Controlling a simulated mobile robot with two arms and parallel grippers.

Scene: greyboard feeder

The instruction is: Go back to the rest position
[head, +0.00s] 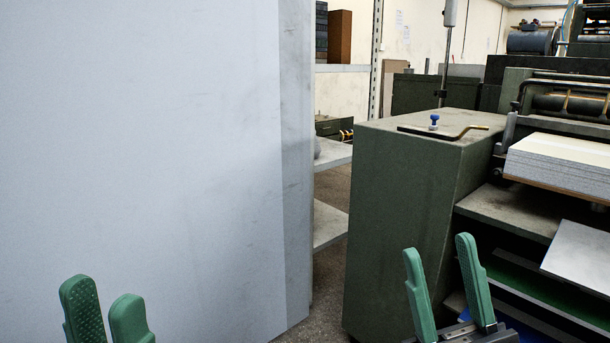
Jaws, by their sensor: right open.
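My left gripper (104,298) shows at the bottom left, only its two green fingertips in view. The tips stand apart with nothing seen between them; the rest is below the frame edge. My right gripper (438,246) is at the bottom, right of the middle, with its green fingers pointing up. It is open and empty, in front of the green machine housing (395,210). Neither gripper visibly holds anything.
A large pale grey panel (150,130) fills the left side. A stack of greyboard (560,160) lies on the machine at the right. A crank handle (455,136) and blue knob (434,120) are on the housing. A narrow floor gap (328,275) separates panel and housing.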

